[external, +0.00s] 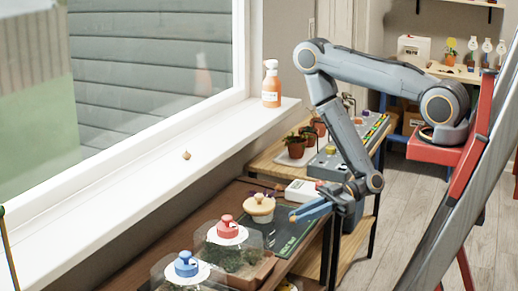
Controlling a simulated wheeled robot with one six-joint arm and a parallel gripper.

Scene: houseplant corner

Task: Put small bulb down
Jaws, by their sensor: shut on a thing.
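My gripper (311,212) has blue fingers that point left, above the right end of the dark brown table. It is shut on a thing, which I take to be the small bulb.
A dark green mat (285,237) lies below my gripper. Potted plants (297,146) stand behind.

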